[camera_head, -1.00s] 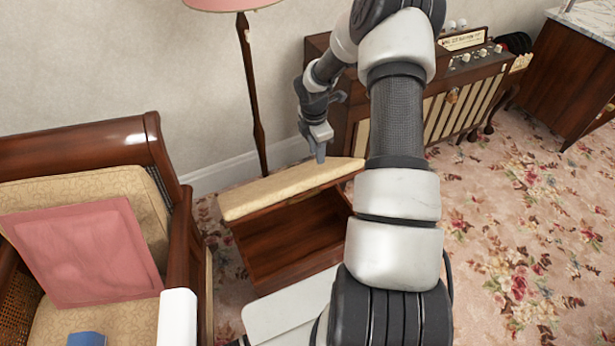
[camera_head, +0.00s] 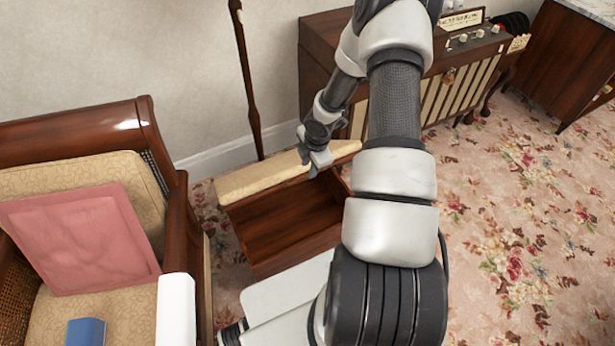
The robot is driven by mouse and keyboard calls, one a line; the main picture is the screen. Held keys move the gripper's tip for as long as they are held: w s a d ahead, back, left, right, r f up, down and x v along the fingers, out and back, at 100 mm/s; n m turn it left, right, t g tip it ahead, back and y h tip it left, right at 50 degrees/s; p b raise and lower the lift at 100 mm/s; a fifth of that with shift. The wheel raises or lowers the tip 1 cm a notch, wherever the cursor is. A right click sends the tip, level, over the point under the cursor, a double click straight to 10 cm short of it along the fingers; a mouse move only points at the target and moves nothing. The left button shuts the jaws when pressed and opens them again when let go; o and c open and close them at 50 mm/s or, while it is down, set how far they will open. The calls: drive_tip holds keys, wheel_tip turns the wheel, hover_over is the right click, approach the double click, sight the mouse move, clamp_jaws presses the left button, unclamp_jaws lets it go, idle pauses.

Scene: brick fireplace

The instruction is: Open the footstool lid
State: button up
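The footstool (camera_head: 285,228) stands on the carpet between the armchair and the radio cabinet, its dark wooden box open at the top and looking empty. Its cream cushioned lid (camera_head: 255,178) is raised along the far side, tilted up, and I see into the box. My gripper (camera_head: 318,168) is at the right part of the lid, pointing down at its near edge. It looks to be touching or very close to the lid. The fingers are too small to tell if they are open or shut. My arm hides the footstool's right end.
An armchair (camera_head: 150,130) with a pink cushion (camera_head: 80,240) and a blue item (camera_head: 86,332) stands close on the left. A lamp pole (camera_head: 247,85) and the wall are behind the footstool. A radio cabinet (camera_head: 325,45) stands behind my arm. The floral carpet (camera_head: 520,230) at right is clear.

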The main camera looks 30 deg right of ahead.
drive_tip(key=b+x, duration=0.1)
drive_tip(key=x, duration=0.4)
drive_tip(key=shift+w+f, duration=0.1)
drive_tip(key=shift+f, duration=0.2)
clamp_jaws()
